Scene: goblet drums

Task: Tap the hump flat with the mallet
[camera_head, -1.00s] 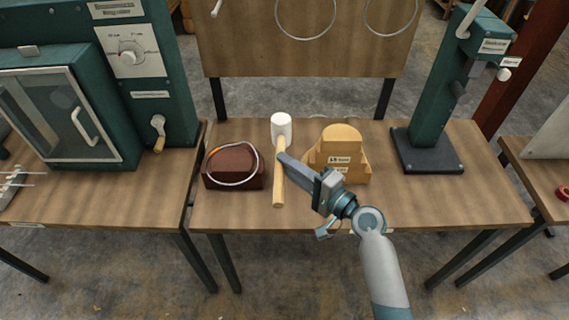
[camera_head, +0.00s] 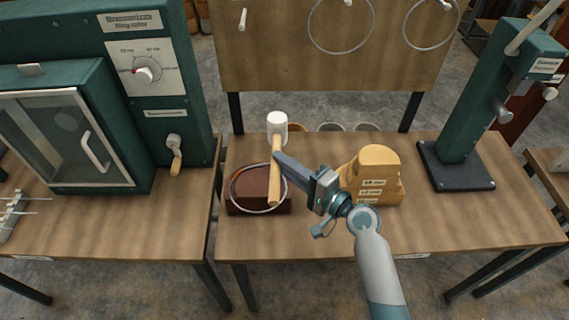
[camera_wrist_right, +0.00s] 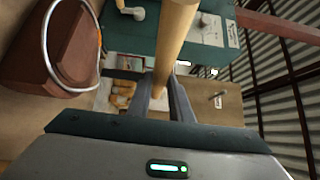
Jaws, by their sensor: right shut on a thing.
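A white-headed mallet (camera_head: 277,128) with a pale wooden handle is held head away from me. My right gripper (camera_head: 279,160) is shut on its handle; the handle also shows between the fingers in the right wrist view (camera_wrist_right: 175,40). A thin grey metal ring (camera_head: 232,181) lies on a dark brown block (camera_head: 240,208) on the bench. Both show at the left of the right wrist view, the ring (camera_wrist_right: 45,40) curving over the block (camera_wrist_right: 20,60). In the head view the handle crosses the ring's right side. I cannot make out the hump clearly. My left gripper is out of view.
A stepped wooden block (camera_head: 378,162) stands right of my right gripper. A green post on a dark base (camera_head: 456,178) stands at the bench's right. A green oven (camera_head: 60,145) is on the left bench. A pegboard (camera_head: 280,60) with rings rises behind. The bench front is clear.

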